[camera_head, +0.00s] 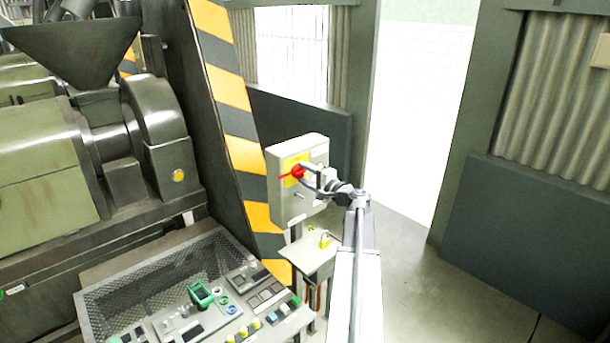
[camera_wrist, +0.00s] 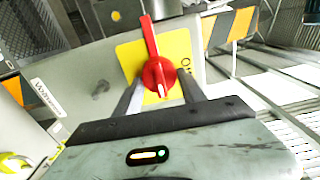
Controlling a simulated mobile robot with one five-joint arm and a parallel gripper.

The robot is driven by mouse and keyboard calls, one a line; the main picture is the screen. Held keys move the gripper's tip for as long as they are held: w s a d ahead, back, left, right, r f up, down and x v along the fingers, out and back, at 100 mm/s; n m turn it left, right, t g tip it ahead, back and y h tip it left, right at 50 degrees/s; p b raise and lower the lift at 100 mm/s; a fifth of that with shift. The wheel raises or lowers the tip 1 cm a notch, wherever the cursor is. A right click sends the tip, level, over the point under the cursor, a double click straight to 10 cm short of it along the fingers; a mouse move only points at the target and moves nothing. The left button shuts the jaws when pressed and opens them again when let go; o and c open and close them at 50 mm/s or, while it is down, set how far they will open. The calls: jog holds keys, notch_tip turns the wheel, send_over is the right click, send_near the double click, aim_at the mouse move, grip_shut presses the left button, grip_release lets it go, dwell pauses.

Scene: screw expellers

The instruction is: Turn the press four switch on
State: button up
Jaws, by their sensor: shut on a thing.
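The press four switch is a red rotary handle (camera_wrist: 150,50) on a yellow plate (camera_wrist: 129,58), on the front of a grey box. In the wrist view its long lever points up and slightly left. My gripper (camera_wrist: 162,85) has one finger on each side of the red knob and is shut on it. In the head view the red handle (camera_head: 297,171) shows at the end of my arm, its lever pointing left. The grey switch box (camera_head: 290,205) stands beside a striped post. Part of the plate's lettering is hidden or cut off.
A small shelf with a yellow padlock (camera_head: 324,241) is below the box. A control panel (camera_head: 215,310) with buttons and a mesh cover is at the lower left. A press (camera_head: 100,130) stands behind it. A striped post (camera_head: 234,110) rises behind the box. Floor (camera_head: 440,300) is clear at right.

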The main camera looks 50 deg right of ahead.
jog(key=o, duration=1.3)
jog(key=shift+o, duration=0.2)
jog(key=s, duration=0.8)
jog(key=shift+a, duration=0.3)
